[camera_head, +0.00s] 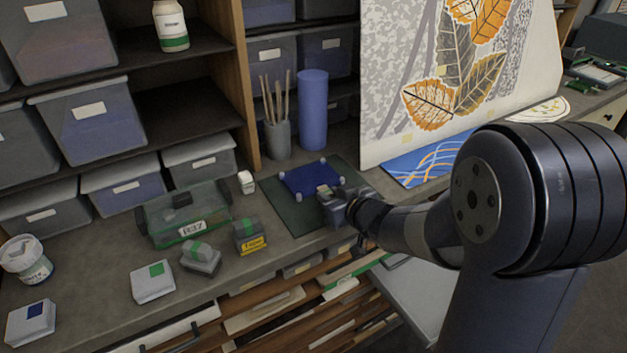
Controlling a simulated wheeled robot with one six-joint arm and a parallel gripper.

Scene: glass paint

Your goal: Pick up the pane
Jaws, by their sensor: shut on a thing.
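A dark blue square pane (308,178) with small pale pieces at its corners is at or just over the dark green mat (285,212), in the middle of the bench. My gripper (325,190) reaches in from the right and is shut on the pane's near right edge. The gripper hides that part of the pane. I cannot tell whether the pane rests on the mat or is slightly raised.
A brush cup (278,139) and a blue cylinder (312,112) stand behind the mat. A large leaf-patterned panel (405,65) leans at the back right. A green-tinted box (183,217), a black-yellow box (249,237) and a small white bottle (246,182) stand left.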

